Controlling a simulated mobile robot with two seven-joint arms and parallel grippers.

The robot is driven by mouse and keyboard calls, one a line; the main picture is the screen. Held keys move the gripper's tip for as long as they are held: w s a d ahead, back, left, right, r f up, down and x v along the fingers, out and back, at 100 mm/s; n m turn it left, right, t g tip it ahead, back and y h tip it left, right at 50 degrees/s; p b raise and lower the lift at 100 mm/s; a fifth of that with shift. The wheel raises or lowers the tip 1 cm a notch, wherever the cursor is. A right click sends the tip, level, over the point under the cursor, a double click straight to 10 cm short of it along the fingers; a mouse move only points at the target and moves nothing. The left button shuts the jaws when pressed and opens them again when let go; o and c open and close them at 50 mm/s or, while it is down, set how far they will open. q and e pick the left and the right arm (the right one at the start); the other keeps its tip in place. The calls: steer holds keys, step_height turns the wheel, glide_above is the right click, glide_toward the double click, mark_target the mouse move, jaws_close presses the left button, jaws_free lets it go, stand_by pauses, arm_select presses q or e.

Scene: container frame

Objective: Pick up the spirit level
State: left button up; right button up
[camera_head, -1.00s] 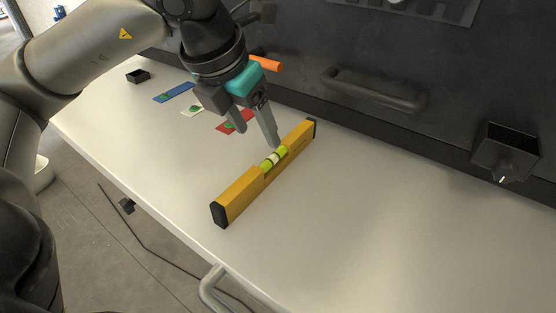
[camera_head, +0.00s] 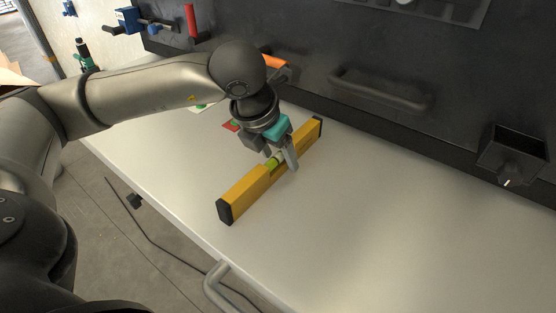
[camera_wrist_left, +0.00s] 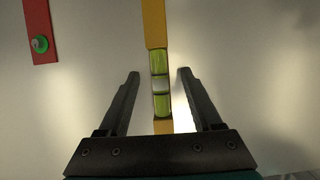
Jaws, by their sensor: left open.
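The yellow spirit level (camera_head: 246,196) with black end caps stands on its narrow side on the white worktop. Its green vial sits mid-length, and it shows in the left wrist view (camera_wrist_left: 161,85) running up the picture. My left gripper (camera_head: 282,164) is over the middle of the level. Its open fingers (camera_wrist_left: 157,72) are on either side of the vial section, with a gap on each side. I cannot tell whether a finger touches the worktop. The right gripper is not in view.
The white worktop (camera_head: 370,220) is clear to the right of the level. A dark back panel with a handle (camera_head: 382,90) and a black box (camera_head: 512,155) stands behind. A red card with a green-ringed button (camera_wrist_left: 40,30) lies left of the level. A metal handle (camera_head: 215,285) sticks out at the front edge.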

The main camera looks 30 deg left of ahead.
arm_select(q)
jaws_close()
stand_by(0.4)
stand_by(0.4)
